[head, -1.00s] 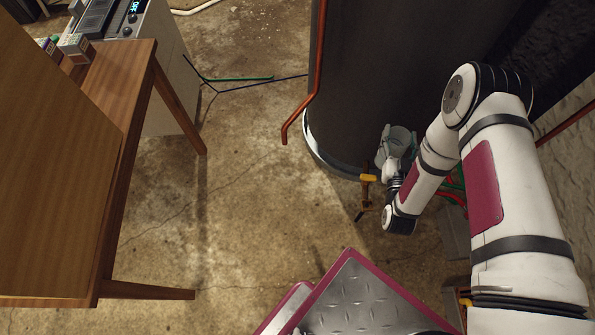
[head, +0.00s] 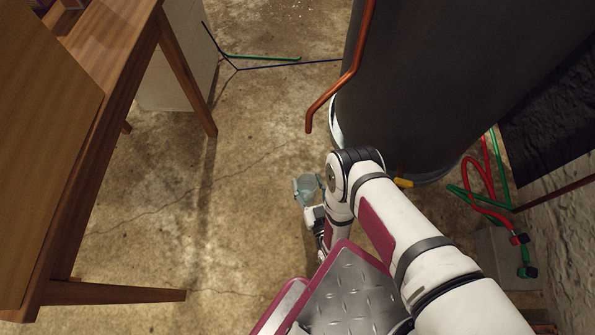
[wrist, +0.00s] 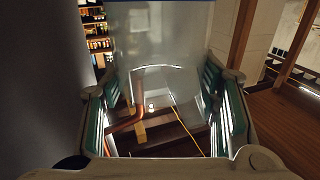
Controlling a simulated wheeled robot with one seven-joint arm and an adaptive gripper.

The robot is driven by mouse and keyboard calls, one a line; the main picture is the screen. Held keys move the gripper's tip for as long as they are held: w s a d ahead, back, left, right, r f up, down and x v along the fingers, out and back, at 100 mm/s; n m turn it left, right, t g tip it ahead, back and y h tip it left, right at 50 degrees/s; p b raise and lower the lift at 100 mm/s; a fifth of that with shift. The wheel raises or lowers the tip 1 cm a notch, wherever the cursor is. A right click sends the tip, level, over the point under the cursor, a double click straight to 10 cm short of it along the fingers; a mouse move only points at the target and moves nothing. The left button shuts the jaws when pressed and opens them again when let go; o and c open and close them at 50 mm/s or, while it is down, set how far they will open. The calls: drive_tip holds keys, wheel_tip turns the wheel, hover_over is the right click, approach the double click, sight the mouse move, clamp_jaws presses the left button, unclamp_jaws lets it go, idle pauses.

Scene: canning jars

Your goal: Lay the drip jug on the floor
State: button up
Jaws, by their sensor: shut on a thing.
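The drip jug (head: 303,192) is a clear, greyish see-through vessel. In the head view it shows small, over the concrete floor (head: 250,160) left of my arm's elbow. My gripper (head: 316,203) is shut on it, partly hidden behind my arm. In the wrist view the jug (wrist: 160,50) fills the space between the green-padded fingers (wrist: 162,95), and the room shows through it. I cannot tell whether its base touches the floor, nor clearly how it is tilted.
A large dark tank (head: 430,80) stands right of the jug, with a copper pipe (head: 345,85) at its left. Red and green hoses (head: 480,175) lie at the right. A wooden table (head: 85,190) and pale cabinet (head: 180,75) stand left. Floor between table and tank is mostly clear.

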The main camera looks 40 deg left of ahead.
sight(304, 195)
drive_tip(key=shift+s+a+f+g+y+b, duration=0.15)
drive_tip(key=shift+s+a+f, duration=0.1)
drive_tip(key=shift+s+f, duration=0.3)
drive_tip(key=shift+s+a+f+g+y+b, duration=0.15)
drive_tip(key=shift+s+a+f, duration=0.15)
drive_tip(key=shift+f, duration=0.35)
drive_tip(key=shift+w+a, duration=0.15)
drive_tip(key=shift+a, duration=0.05)
drive_tip(key=w+a+f+b, duration=0.2)
drive_tip(key=w+a, duration=0.1)
drive_tip(key=w, duration=0.3)
drive_tip(key=w+a+f+b, duration=0.3)
drive_tip(key=w+a, duration=0.1)
drive_tip(key=w, duration=0.3)
drive_tip(key=shift+w, duration=0.25)
drive_tip(key=shift+d+f, duration=0.1)
drive_tip(key=o, duration=1.5)
drive_tip(key=shift+f, duration=0.1)
drive_tip(key=shift+o, duration=0.2)
